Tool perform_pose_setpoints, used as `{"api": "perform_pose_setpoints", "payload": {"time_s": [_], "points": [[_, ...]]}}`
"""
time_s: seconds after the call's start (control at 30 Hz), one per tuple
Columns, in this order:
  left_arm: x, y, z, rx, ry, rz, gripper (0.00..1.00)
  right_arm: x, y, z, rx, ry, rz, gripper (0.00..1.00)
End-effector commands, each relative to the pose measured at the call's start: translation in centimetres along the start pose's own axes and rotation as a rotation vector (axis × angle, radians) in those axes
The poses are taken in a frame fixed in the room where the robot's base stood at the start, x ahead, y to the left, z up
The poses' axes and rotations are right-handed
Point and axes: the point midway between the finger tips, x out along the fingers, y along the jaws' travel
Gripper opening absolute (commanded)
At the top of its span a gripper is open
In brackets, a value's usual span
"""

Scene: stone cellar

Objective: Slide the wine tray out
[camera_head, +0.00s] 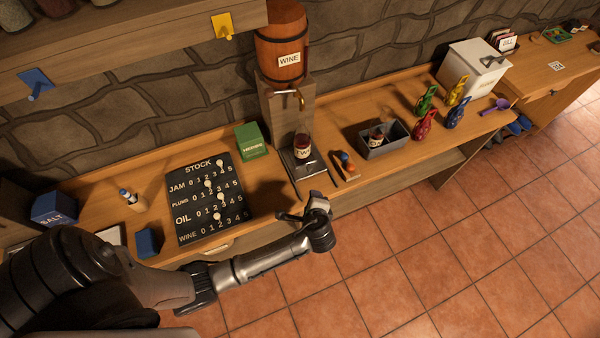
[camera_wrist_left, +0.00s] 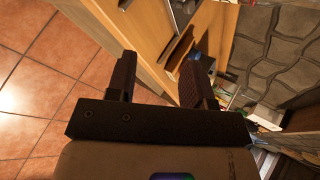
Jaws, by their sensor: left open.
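The wine tray (camera_head: 309,170) is a dark, flat tray on the counter below the tap (camera_head: 298,97) of the wine barrel (camera_head: 282,45). A small jar of dark red wine (camera_head: 302,147) stands on it. My left gripper (camera_head: 301,206) is just in front of the counter's front edge, close to the tray's near end. I see no contact with the tray. In the left wrist view the two dark fingers (camera_wrist_left: 160,72) are apart with nothing held between them, and the wooden counter front (camera_wrist_left: 155,30) lies beyond them. My right gripper is in neither view.
The black stock board (camera_head: 207,200) and green herbs box (camera_head: 251,141) are left of the tray. A grey bin (camera_head: 384,140) and several coloured bottle-shaped pieces (camera_head: 424,125) are right. A small tool (camera_head: 345,166) lies beside the tray. The tiled floor (camera_head: 400,260) in front is clear.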

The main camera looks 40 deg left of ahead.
Motion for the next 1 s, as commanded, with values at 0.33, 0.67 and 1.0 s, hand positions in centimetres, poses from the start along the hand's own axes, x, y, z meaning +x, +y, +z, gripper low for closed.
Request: {"api": "perform_pose_setpoints", "payload": {"time_s": [0.33,0.67,1.0], "points": [[1.9,-1.1,0.1,0.963,-0.179,-0.229,0.47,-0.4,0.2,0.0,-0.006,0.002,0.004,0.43],[2.0,-1.4,-0.2,1.26,-0.205,-0.231,0.47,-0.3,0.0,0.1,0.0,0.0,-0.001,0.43],[6.6,-2.7,-0.1,1.276,-0.21,-0.227,0.47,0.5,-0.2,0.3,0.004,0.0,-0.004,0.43]]}}
